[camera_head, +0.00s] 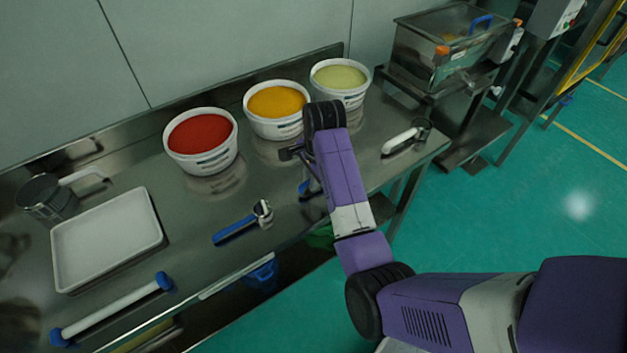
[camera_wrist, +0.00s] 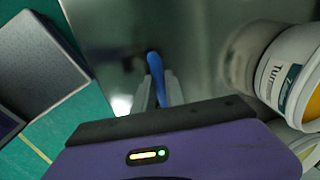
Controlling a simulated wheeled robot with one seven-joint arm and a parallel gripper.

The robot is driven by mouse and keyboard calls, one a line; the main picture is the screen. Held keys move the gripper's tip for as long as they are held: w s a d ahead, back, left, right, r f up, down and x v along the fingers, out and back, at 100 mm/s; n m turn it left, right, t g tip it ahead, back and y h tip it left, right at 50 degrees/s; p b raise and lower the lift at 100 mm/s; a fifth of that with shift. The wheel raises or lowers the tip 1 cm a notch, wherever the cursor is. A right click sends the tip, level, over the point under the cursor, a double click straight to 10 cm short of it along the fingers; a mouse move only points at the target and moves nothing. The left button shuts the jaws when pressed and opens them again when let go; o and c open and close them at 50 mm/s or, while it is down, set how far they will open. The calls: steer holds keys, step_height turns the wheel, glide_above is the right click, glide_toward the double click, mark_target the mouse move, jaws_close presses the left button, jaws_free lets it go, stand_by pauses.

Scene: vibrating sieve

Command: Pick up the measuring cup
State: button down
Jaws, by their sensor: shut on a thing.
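My gripper (camera_head: 290,154) is over the steel table, in front of the yellow tub. In the wrist view its fingers (camera_wrist: 158,92) are shut on a blue handle (camera_wrist: 156,70) that sticks out beyond them. A blue piece (camera_head: 306,187) shows beside my arm in the head view, mostly hidden by it. The cup end of the held thing is hidden, so I cannot tell its shape. Another scoop with a blue handle and metal cup (camera_head: 238,226) lies apart on the table. A metal jug (camera_head: 46,198) stands at the far left.
Tubs of red (camera_head: 201,158), yellow (camera_head: 275,127) and pale green powder (camera_head: 341,101) stand along the back. A white tray (camera_head: 108,283) and blue-ended roller (camera_head: 118,308) lie left. A white-handled scoop (camera_head: 399,142) lies right, near the sieve machine (camera_head: 410,70).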

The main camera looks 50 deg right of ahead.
step_height(320, 180, up, 9)
steer(key=shift+r+p, duration=0.1)
steer(key=shift+p, duration=0.25)
step_height(320, 180, up, 10)
steer(key=p, duration=0.8)
steer(key=shift+w+y, duration=0.15)
steer(key=shift+y, duration=0.15)
